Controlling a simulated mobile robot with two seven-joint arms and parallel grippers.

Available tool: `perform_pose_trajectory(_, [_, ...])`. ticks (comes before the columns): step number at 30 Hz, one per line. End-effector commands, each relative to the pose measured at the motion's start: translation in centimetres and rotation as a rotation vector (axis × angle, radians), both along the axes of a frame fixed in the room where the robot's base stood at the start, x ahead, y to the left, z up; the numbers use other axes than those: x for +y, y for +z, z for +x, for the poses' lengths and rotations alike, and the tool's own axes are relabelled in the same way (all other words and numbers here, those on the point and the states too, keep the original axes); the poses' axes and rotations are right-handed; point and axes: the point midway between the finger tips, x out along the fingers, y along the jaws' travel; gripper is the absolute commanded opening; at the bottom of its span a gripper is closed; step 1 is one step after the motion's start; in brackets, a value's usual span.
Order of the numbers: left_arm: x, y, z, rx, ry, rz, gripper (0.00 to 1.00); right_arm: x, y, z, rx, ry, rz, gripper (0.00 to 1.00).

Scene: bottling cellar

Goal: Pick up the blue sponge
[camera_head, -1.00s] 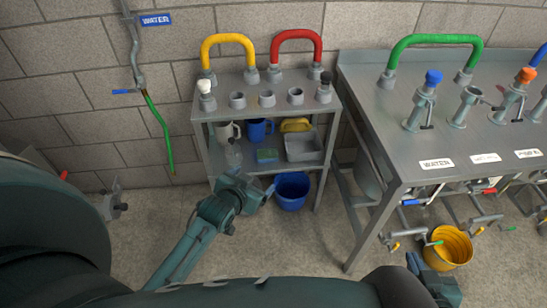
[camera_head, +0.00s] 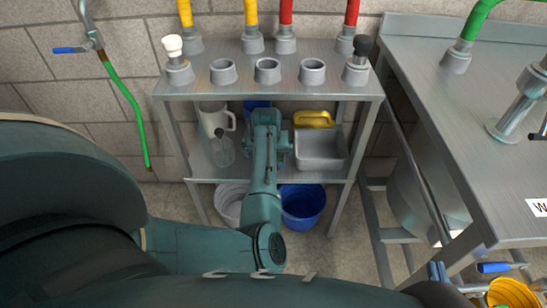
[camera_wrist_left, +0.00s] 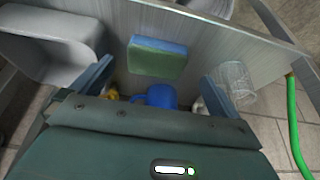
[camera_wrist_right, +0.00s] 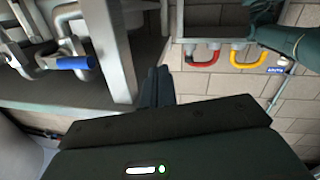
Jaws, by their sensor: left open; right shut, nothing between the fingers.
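The blue sponge (camera_wrist_left: 158,56), with a green layer, lies on the lower shelf (camera_wrist_left: 200,50) of the metal rack in the left wrist view. My left gripper (camera_wrist_left: 157,72) is open, with one finger on either side of the sponge's position in that picture. I cannot tell whether the fingers are level with it. In the head view my left forearm reaches into the rack and hides the sponge. My right gripper (camera_head: 438,271) is shut and empty at the lower right, far from the sponge; its closed fingers also show in the right wrist view (camera_wrist_right: 157,78).
Near the sponge on the shelf are a grey tub (camera_head: 320,150), a yellow object (camera_head: 313,118), a white jug (camera_head: 217,118), a clear vessel (camera_head: 222,150) and a blue mug (camera_wrist_left: 162,96). The rack's top (camera_head: 300,88) overhangs them. A blue bucket (camera_head: 302,205) stands below.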

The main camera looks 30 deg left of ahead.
Motion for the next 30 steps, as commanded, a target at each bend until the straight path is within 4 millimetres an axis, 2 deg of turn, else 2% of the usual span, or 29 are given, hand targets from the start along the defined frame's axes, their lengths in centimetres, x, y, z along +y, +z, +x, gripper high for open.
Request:
perform_pose_trajectory(9, [0.6,-4.3,1.8,-0.002,-0.001,0.003,1.0,1.2,-0.4,-0.4,-0.184,0.058,0.02,0.0])
perform_pose_trajectory(12, [0.9,-5.1,2.1,-0.002,-0.001,0.003,1.0,1.3,-0.2,-0.3,-0.19,0.062,0.039,0.0])
perform_pose_trajectory(21, [1.0,-5.3,2.3,-0.003,0.0,0.003,1.0,1.3,0.2,-0.3,-0.193,0.063,0.049,0.0])
perform_pose_trajectory(30, [1.0,-5.3,2.2,-0.003,0.0,0.003,0.75,1.3,0.1,-0.3,-0.193,0.063,0.047,0.0])
